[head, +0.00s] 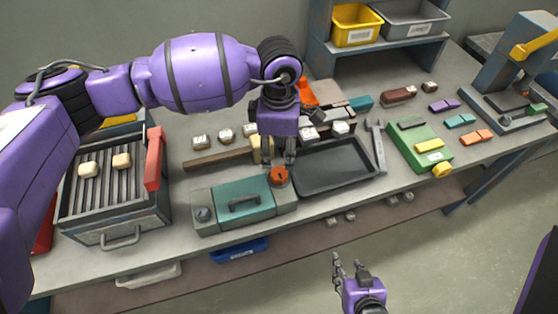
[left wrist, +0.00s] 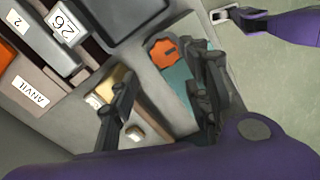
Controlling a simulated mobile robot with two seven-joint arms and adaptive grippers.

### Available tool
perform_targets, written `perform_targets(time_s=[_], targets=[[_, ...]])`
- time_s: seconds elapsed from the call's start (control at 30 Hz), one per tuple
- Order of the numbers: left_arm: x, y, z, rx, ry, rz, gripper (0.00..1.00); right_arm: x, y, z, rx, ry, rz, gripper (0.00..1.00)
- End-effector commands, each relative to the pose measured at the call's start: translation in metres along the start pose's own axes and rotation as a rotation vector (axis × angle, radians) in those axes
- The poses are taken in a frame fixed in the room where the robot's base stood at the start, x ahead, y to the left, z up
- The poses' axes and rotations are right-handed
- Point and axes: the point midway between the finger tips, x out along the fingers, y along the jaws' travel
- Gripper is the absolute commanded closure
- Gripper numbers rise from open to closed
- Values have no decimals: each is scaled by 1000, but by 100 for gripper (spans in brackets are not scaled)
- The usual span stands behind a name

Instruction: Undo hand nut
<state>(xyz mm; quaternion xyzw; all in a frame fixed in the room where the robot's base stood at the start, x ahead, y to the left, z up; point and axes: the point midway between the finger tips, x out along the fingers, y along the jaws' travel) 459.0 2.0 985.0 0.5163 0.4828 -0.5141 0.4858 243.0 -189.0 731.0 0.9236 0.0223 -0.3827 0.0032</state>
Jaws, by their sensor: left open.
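The orange hand nut (head: 279,177) sits at the right end of a grey fixture with a teal lid (head: 243,197) and a dark handle, at the front of the bench. It also shows in the left wrist view (left wrist: 163,52), beyond my fingertips. My left gripper (head: 278,154) points down just behind and above the nut. Its fingers (left wrist: 165,92) are apart with nothing between them, and I see no contact with the nut. My right gripper (head: 347,260) is in front of the bench, low, with its fingers apart and empty.
A dark tray (head: 335,166) and a wrench (head: 376,146) lie right of the nut. A wooden-handled hammer (head: 215,159) lies behind the fixture. A ribbed heater (head: 115,200) with two pale blocks stands left. A green box (head: 420,143) is further right.

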Motion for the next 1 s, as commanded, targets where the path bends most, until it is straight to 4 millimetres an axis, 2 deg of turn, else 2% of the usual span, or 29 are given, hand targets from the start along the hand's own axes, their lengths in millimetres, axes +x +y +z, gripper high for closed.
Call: perform_targets(time_s=[0.1,0.3,1.0], targets=[[-22,1,0,0,0,2,56,0,0,0,0,-1,0,61],[-40,0,0,0,0,0,56,0,0,0,0,-1,0,61],[-42,0,0,0,0,-1,56,1,0,-1,-2,1,-1,61]])
